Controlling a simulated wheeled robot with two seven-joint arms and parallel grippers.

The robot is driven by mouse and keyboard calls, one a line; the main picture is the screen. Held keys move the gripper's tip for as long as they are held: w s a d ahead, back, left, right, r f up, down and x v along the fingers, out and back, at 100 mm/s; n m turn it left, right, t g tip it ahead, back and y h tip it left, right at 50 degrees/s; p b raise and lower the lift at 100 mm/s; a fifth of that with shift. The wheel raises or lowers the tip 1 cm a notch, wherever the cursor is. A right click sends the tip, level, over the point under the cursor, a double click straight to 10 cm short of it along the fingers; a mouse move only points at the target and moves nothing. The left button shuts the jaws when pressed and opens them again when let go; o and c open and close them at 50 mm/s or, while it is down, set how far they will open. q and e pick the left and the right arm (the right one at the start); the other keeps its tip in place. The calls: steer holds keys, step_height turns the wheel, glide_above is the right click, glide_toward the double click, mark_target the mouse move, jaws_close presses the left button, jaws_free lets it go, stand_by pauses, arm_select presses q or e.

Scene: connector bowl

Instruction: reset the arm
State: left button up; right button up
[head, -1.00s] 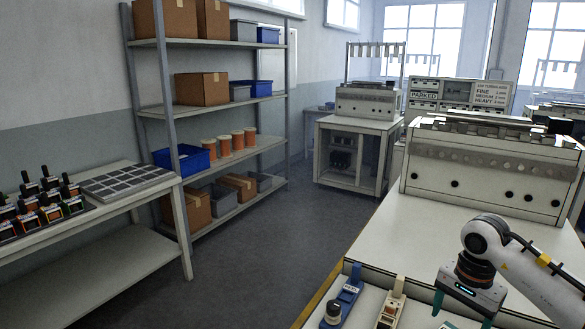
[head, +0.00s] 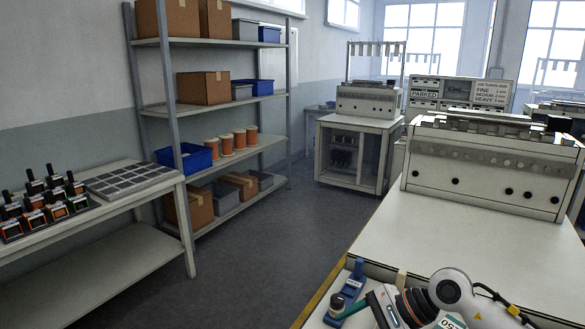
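My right arm comes in from the lower right, over the near end of the white bench (head: 440,225). Its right gripper (head: 360,309) lies low at the bottom edge, turned sideways with a teal finger pointing left. The finger is close to a blue holder with a dark round knob (head: 336,303); I cannot tell whether they touch. The other finger does not show clearly, so the opening cannot be judged. No held object is visible. My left gripper is out of view.
A cream machine (head: 485,165) stands at the back of the bench. A side table (head: 150,208) at left holds several dark handheld devices (head: 42,212) and a grey gridded tray (head: 130,180). Metal shelves (head: 215,108) carry boxes, a blue bin (head: 187,158) and orange spools. The aisle floor is clear.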

steer(key=s+a+r+m+t+y, duration=0.2)
steer(key=a+r+m+t+y, duration=0.8)
steer(key=m, duration=0.6)
steer(key=w+d+f+m+t+h, duration=0.15)
steer(key=d+m+t+h, duration=0.4)
steer(key=m, duration=0.55)
steer(key=w+d+f+m+t+h, duration=0.1)
steer(key=d+f+m+t+h, duration=0.15)
steer(key=d+m+h, duration=0.6)
steer(key=s+d+f+m+g+h, duration=0.2)
steer(key=f+m+h, duration=0.1)
steer(key=f+m, duration=0.25)
steer(key=s+d+f+m+g+h, duration=0.2)
steer(key=s+f+m+h, duration=0.15)
steer(key=m, duration=0.35)
steer(key=s+f+m+g+y, duration=0.1)
steer(key=s+f+m+g, duration=0.5)
steer(key=s, duration=0.4)
steer(key=s+f+m+g, duration=0.3)
steer(key=s+f+g, duration=0.2)
steer(key=s+f, duration=0.35)
steer(key=s+f+g+b, duration=0.25)
steer(key=f+b, duration=0.25)
steer(key=f, duration=2.7)
steer(key=s+d+f+b, duration=0.3)
steer(key=s+f, duration=1.3)
steer(key=f, duration=0.1)
steer(key=shift+s+d+f+g, duration=0.2)
steer(key=shift+s+f+g, duration=0.05)
steer(key=shift+f+g, duration=0.1)
